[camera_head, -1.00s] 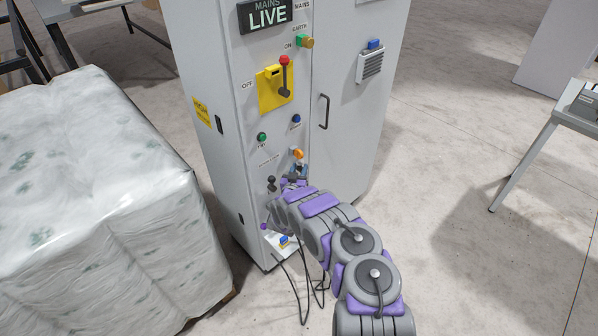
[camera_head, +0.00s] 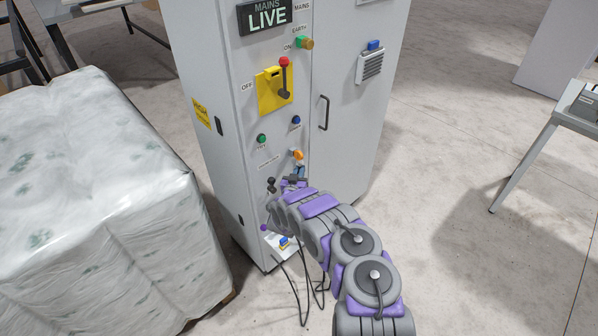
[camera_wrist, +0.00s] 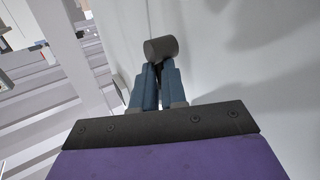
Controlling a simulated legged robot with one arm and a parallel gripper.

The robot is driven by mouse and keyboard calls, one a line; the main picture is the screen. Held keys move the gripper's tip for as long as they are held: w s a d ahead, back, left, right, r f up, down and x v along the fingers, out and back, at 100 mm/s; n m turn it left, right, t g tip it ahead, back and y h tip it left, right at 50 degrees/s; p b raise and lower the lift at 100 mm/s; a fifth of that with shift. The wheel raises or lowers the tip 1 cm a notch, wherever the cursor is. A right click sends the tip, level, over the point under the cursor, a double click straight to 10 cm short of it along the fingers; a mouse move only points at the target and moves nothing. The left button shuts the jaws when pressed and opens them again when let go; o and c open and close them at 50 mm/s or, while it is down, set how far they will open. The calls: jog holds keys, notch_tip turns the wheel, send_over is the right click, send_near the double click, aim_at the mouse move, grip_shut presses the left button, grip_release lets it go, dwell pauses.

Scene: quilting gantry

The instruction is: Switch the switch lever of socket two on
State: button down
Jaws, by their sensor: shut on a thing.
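A grey cabinet (camera_head: 236,95) carries the switchgear. My gripper (camera_head: 298,173) is at its lower front, largely covered by my arm in the head view. In the wrist view the blue-grey fingers (camera_wrist: 158,72) are closed together on a dark cylindrical knob (camera_wrist: 160,47), which looks like the end of a switch lever. The shaft behind it is hidden by the fingers. Two small dark knobs (camera_head: 271,184) show left of the gripper. A plug with blue and yellow parts (camera_head: 284,242) sits at the low socket area. I cannot read which socket the held lever belongs to.
Above are a yellow-plated switch with a red-tipped handle (camera_head: 284,80), a green button (camera_head: 262,139), a blue button (camera_head: 296,120) and an orange knob (camera_head: 298,155). A LIVE sign (camera_head: 266,17) is at the top. A wrapped pallet (camera_head: 90,190) stands left. Cables (camera_head: 305,285) hang below.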

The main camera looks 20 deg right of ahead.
jog(key=shift+w+r+m+p, duration=0.25)
jog(key=shift+r+m+p, duration=0.05)
jog(key=shift+r+p, duration=0.65)
jog(key=shift+w+d+m+g+y+p, duration=0.3)
jog(key=shift+g+y+p, duration=0.35)
jog(key=shift+p, duration=0.5)
jog(key=shift+r, duration=0.15)
jog(key=c, duration=1.3)
grip_release()
jog(key=shift+o, duration=0.6)
jog(key=shift+d+r, duration=0.1)
jog(key=shift+s, duration=0.25)
jog(key=shift+f, duration=0.5)
jog(key=shift+s, duration=0.1)
jog(key=p+v, duration=0.3)
jog(key=v, duration=1.4)
jog(key=shift+r, duration=0.3)
